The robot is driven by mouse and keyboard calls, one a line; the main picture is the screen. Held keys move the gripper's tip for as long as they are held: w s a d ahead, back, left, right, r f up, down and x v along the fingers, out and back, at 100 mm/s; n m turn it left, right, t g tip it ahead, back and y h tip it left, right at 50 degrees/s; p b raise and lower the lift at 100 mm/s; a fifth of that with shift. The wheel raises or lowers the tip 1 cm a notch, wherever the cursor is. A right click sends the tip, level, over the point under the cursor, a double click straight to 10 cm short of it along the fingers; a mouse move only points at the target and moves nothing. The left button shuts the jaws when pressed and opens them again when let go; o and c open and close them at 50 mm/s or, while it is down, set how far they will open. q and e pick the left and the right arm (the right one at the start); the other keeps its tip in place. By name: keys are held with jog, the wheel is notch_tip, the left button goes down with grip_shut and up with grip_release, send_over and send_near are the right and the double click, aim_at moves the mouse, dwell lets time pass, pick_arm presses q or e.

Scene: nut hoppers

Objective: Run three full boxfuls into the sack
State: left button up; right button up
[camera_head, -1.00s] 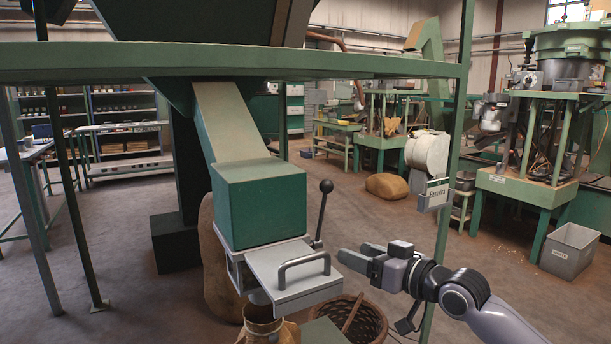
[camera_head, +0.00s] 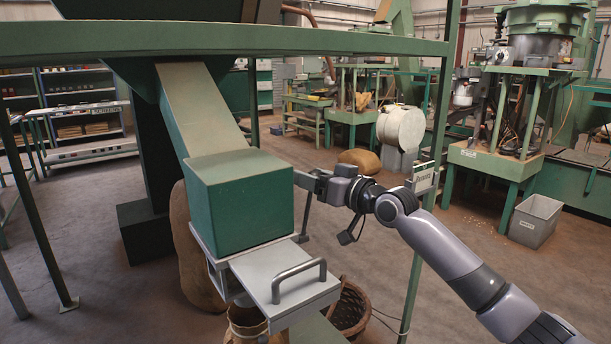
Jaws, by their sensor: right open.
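The green box (camera_head: 240,205) sits at the foot of the sloping chute (camera_head: 205,110). Below it a pale metal slide plate (camera_head: 265,285) with a bar handle (camera_head: 298,276) sticks out to the front right. An open brown sack mouth (camera_head: 246,328) is under the outlet, cut by the bottom edge; its fill cannot be seen. My right gripper (camera_head: 306,181) is open at the box's right side, at the top of the lever (camera_head: 305,217). The gripper hides the lever's black knob; I cannot tell whether the knob is between the fingers. My left gripper is out of view.
A wicker basket (camera_head: 351,308) stands right of the sack, and a full sack (camera_head: 193,250) stands behind the box. A grey bin (camera_head: 535,221) is at the far right.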

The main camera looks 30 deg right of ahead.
jog(key=shift+x, duration=1)
grip_shut()
jog(key=shift+s+a+f, duration=0.1)
jog(key=shift+s, duration=0.05)
